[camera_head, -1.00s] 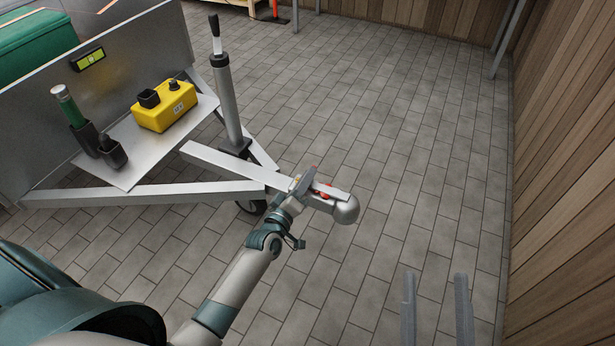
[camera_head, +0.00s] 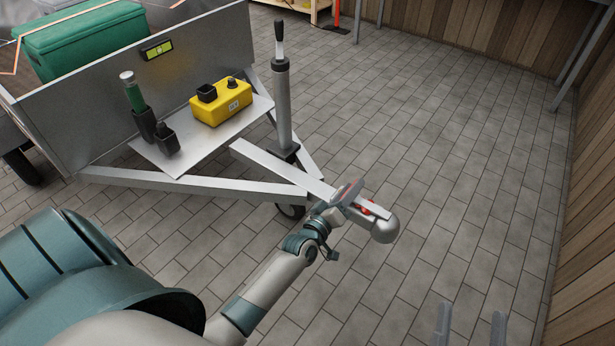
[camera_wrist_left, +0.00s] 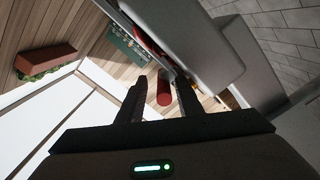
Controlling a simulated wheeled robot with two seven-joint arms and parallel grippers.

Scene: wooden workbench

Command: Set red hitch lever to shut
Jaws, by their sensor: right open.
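The grey trailer hitch with its rounded coupling head (camera_head: 385,229) is right of centre in the head view. Small red parts of the hitch lever (camera_head: 366,210) show there, mostly hidden by my left gripper (camera_head: 348,192). In the left wrist view, the lever's red cylindrical grip (camera_wrist_left: 163,88) appears between the fingers of my left gripper (camera_wrist_left: 160,98). There are gaps on both sides, so that gripper looks open; I cannot tell how deep the grip sits between the fingers. My right gripper (camera_head: 470,326) is open and empty above the floor at the bottom right.
The trailer's tray holds a yellow box (camera_head: 221,103) and a green-handled tool (camera_head: 134,92). A jack post (camera_head: 282,100) rises behind the hitch. A wooden wall (camera_head: 592,200) bounds the right side. The tiled floor between is clear.

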